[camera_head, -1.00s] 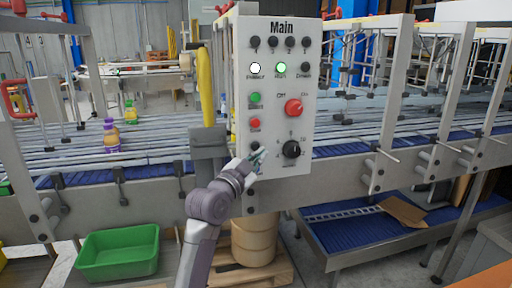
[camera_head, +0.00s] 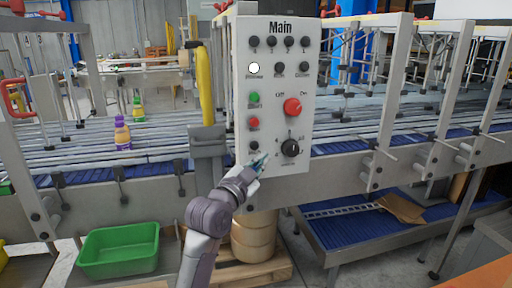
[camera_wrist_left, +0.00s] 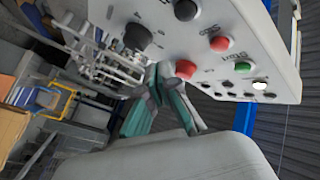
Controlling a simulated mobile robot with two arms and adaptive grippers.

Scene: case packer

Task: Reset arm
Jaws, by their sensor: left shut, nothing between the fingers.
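The control panel (camera_head: 270,85) headed "Main" stands in the middle of the head view. It has a lit white lamp (camera_head: 254,68), a green button (camera_head: 254,98), a red button (camera_head: 254,123), a red knob (camera_head: 292,107) and a black dial (camera_head: 290,148). My left gripper (camera_head: 262,161) is shut and empty at the panel's lower left part; I cannot tell if it touches. In the left wrist view, its fingers (camera_wrist_left: 156,75) point toward the panel (camera_wrist_left: 240,45), near a red button (camera_wrist_left: 185,69). My right gripper is not in view.
Bottles (camera_head: 122,133) stand on the conveyor (camera_head: 70,150) left of the panel. A green bin (camera_head: 118,250) sits below it at left. A barrel (camera_head: 254,237) stands on a pallet beneath the panel. A blue roller chute (camera_head: 350,232) with cardboard (camera_head: 402,208) lies at lower right.

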